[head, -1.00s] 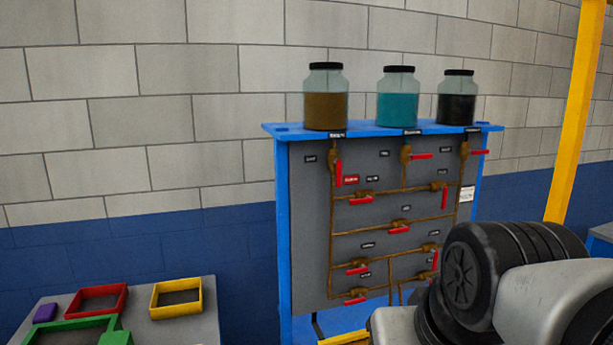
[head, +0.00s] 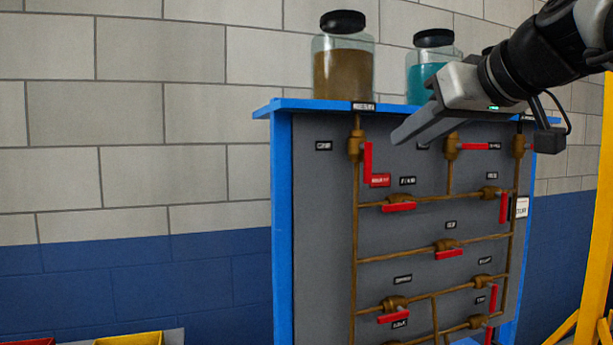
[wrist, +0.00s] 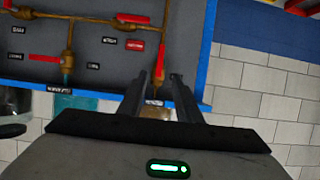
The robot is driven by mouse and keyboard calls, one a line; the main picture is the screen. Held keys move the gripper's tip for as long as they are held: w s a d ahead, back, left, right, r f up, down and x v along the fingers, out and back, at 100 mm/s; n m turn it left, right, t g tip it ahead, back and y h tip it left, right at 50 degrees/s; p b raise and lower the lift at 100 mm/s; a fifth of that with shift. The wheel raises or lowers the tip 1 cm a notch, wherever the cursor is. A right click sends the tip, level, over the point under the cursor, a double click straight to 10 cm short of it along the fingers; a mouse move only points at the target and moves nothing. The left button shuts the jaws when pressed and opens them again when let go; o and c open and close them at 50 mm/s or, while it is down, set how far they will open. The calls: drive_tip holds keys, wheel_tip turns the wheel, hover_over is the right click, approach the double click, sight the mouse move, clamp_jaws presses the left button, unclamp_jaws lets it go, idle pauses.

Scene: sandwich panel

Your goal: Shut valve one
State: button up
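A grey panel (head: 325,240) in a blue frame carries brass pipes and several valves with red handles. The labels are too blurred for me to tell which is valve one. The top-left valve (head: 355,146), under the brown-filled jar, has its red handle (head: 368,160) hanging down along the pipe. My gripper (head: 405,137) is in front of the panel's upper part, right of that handle in the head view. In the wrist view, which is upside down, my gripper (wrist: 158,78) is open, with that valve's red handle (wrist: 161,58) showing between and beyond the fingertips. I see no contact.
A brown-filled jar (head: 343,68) and a teal-filled jar (head: 428,62) stand on the blue top shelf (head: 290,104); a third is mostly hidden by my arm. Yellow bin edges (head: 130,338) show at lower left. A yellow post (head: 602,220) stands at right.

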sight(370, 165)
drive_tip(key=b+x, duration=0.1)
drive_tip(key=x, duration=1.5)
drive_tip(key=shift+w+a+f, duration=0.1)
drive_tip(key=shift+f, duration=0.15)
drive_tip(key=shift+c, duration=0.4)
clamp_jaws()
